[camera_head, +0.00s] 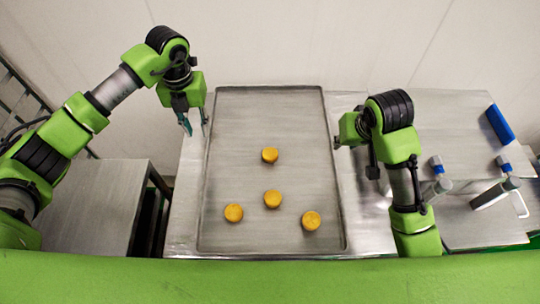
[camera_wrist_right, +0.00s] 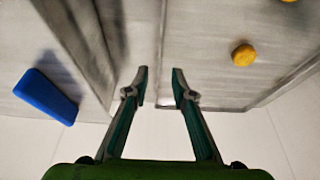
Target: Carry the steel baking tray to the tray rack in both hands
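The steel baking tray (camera_head: 230,130) lies flat on the metal table, with several round yellow pieces (camera_head: 272,199) on it. My left gripper (camera_head: 196,123) is open at the tray's left rim, near its far corner; I cannot tell if it touches. My right gripper (camera_head: 337,143) is beside the tray's right rim, its fingers mostly hidden in the head view. In the right wrist view that gripper (camera_wrist_right: 161,73) is open, with the tray (camera_wrist_right: 200,80) edge showing between and beyond the fingertips. A barred frame (camera_head: 14,88) at the far left may be the tray rack.
The steel table (camera_head: 185,205) shows around the tray. A blue block (camera_head: 499,124) lies on a metal surface (camera_head: 455,130) at right, near blue-topped metal fittings (camera_head: 495,190). A lower grey surface (camera_head: 95,205) stands at left. A white wall closes off the back.

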